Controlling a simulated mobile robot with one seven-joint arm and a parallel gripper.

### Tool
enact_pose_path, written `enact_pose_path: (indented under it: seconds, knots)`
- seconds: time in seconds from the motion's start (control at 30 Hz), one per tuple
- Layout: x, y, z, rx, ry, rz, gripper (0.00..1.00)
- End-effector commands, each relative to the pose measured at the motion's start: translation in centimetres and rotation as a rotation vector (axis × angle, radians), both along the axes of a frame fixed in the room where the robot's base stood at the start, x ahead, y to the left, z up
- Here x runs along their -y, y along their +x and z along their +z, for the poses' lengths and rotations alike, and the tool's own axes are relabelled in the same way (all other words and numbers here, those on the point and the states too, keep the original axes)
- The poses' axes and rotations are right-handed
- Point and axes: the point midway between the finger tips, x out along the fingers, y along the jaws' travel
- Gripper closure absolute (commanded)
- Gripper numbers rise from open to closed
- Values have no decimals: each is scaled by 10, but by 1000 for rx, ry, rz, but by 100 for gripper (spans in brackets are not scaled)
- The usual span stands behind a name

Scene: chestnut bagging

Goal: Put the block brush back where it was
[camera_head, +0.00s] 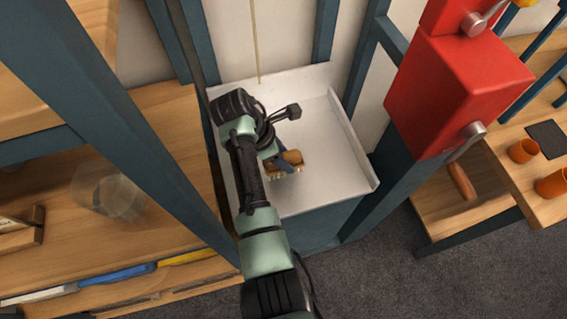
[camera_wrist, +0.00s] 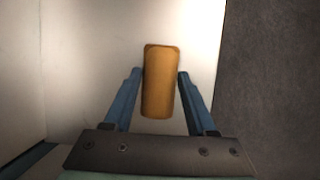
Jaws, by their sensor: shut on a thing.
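The block brush (camera_head: 290,160) has a brown wooden block with pale bristles on its underside. My gripper (camera_head: 279,165) is shut on it, above the white tray-like surface (camera_head: 325,175) in the head view. In the wrist view the brush's wooden back (camera_wrist: 161,82) lies between the two blue fingers of my gripper (camera_wrist: 161,80), its long side running along them. The bristles are hidden in the wrist view. I cannot tell whether the brush touches the white surface.
The white surface has raised edges at the back and right. A red machine (camera_head: 450,90) with levers stands to the right. A wooden bench (camera_head: 150,130) with a clear bowl (camera_head: 110,195) is at left. Blue posts (camera_head: 375,200) flank the white surface. Orange cups (camera_head: 523,151) stand far right.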

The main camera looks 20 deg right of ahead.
Motion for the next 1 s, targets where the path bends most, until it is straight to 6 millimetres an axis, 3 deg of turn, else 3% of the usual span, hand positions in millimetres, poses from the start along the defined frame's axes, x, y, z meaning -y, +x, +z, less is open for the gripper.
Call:
enact_pose_path:
  seconds: [0.2, 0.47, 0.5, 0.63, 1.0]
  knots:
    - [0, -1, -31, -2, 0, 0, 88]
    - [0, -1, -37, -1, 1, 1, 88]
    - [-1, -1, -37, -2, 2, 0, 40]
    - [0, -1, -37, -2, 1, 0, 16]
    - [-2, 0, -32, 1, 0, 1, 13]
